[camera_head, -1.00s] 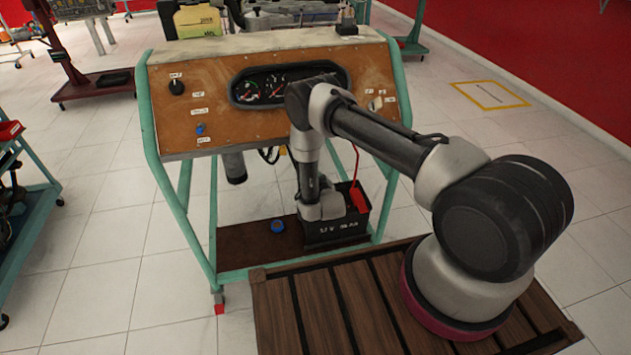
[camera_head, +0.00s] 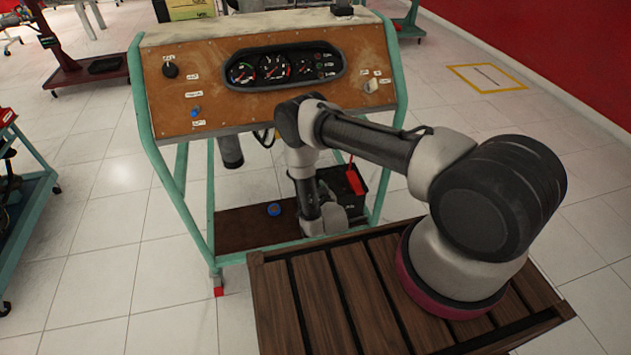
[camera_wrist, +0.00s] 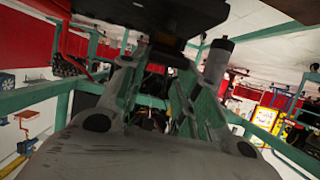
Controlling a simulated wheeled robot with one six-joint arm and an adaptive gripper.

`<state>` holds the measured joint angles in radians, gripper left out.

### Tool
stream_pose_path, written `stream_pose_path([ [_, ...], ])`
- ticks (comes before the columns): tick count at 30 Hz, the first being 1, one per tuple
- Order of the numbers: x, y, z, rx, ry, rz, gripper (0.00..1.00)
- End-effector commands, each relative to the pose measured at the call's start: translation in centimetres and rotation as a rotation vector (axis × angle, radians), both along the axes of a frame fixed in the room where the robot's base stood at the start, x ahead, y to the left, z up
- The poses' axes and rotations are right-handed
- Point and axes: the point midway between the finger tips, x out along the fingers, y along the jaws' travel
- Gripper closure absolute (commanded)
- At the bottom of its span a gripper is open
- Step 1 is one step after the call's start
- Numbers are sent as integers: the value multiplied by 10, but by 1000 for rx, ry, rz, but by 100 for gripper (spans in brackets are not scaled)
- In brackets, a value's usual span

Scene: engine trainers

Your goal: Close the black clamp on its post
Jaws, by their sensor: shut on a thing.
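The black battery (camera_head: 356,185) stands on the lower shelf of the engine trainer, partly covered by my arm. A red clamp (camera_head: 354,181) with a red cable is above its right part. The black clamp and its post cannot be made out in the head view, where my wrist is in front of the battery. My gripper (camera_head: 330,222) points down at the battery's near left side, its fingertips hidden. In the wrist view my gripper (camera_wrist: 155,95) shows its two grey fingers drawn in, with something dark and unclear between them. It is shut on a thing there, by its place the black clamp.
The trainer's green frame (camera_head: 172,185) and gauge panel (camera_head: 205,75) rise above and around my arm. A blue cap (camera_head: 273,209) lies on the shelf left of my gripper. A grey cylinder (camera_head: 230,152) hangs under the panel.

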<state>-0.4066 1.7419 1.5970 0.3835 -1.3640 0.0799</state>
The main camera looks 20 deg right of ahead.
Motion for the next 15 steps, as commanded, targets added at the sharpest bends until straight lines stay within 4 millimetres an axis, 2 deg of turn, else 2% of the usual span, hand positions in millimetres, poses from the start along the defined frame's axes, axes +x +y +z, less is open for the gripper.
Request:
stream_pose_path([
  [1,-8,-1,-10,-3,14,2,100],
  [6,-16,-1,-28,-3,15,2,100],
  [15,-21,-1,-52,-4,18,4,100],
])
